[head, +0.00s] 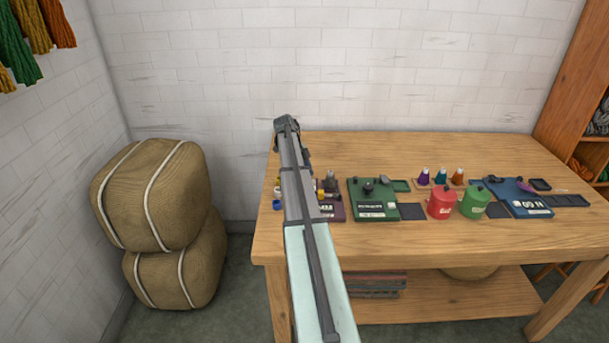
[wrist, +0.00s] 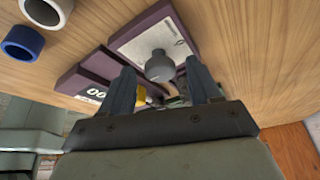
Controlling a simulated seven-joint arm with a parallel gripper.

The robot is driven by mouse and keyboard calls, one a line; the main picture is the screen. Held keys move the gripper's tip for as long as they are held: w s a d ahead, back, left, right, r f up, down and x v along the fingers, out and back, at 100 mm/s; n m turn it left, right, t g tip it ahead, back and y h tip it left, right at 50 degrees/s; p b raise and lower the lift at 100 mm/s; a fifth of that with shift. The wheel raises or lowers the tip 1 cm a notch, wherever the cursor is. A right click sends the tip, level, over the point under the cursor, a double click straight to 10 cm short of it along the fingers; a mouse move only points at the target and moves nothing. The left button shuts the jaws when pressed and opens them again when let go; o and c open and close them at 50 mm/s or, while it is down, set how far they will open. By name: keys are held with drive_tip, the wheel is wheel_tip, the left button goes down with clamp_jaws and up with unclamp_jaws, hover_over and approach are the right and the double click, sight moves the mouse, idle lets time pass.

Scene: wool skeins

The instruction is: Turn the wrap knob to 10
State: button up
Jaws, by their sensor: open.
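A grey round knob (wrist: 159,66) stands on the light dial face of a purple device (wrist: 112,46) in the wrist view. My gripper (wrist: 160,72) is open, with one finger on each side of the knob in the picture. I cannot tell whether the fingers touch it. A display on the device shows "00", partly cut off by a finger. The dial marks are too small to read. In the head view the purple device (head: 332,210) and its grey knob (head: 331,184) are partly behind my arm, and my fingertips are hidden.
A green device (head: 373,211), red canister (head: 441,203), green canister (head: 475,202), several cones and a blue device (head: 518,198) stand to the right on the wooden table (head: 430,242). A blue ring (wrist: 22,42) and a white ring lie near the purple device.

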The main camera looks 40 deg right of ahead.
drive_tip(key=v, duration=1.4)
drive_tip(key=shift+w+f, duration=0.1)
drive_tip(key=shift+f, duration=0.05)
drive_tip(key=w+a+f+n, duration=0.4)
drive_tip(key=a+f+n, duration=0.3)
drive_tip(key=a+f, duration=0.85)
drive_tip(key=s+a+f+n+g+y, duration=0.1)
drive_tip(key=s+a+f+n, duration=0.5)
drive_tip(key=s+a+f, duration=0.6)
drive_tip(key=s+a+f+n, duration=0.55)
drive_tip(key=a+f, duration=0.45)
drive_tip(key=f, duration=0.5)
drive_tip(key=s+a+f+n, duration=0.3)
drive_tip(key=s+a+n, duration=0.1)
drive_tip(key=s, duration=0.7)
drive_tip(key=s+a+f+n+g, duration=0.1)
drive_tip(key=s+a+f+n, duration=0.3)
drive_tip(key=s, duration=0.6)
drive_tip(key=s+a+f+n, duration=0.4)
drive_tip(key=s+a+n, duration=0.1)
drive_tip(key=s, duration=0.6)
drive_tip(key=shift+s+a+f+g+y, duration=0.15)
drive_tip(key=shift+s+a+g+y, duration=0.2)
drive_tip(key=shift+a, duration=0.35)
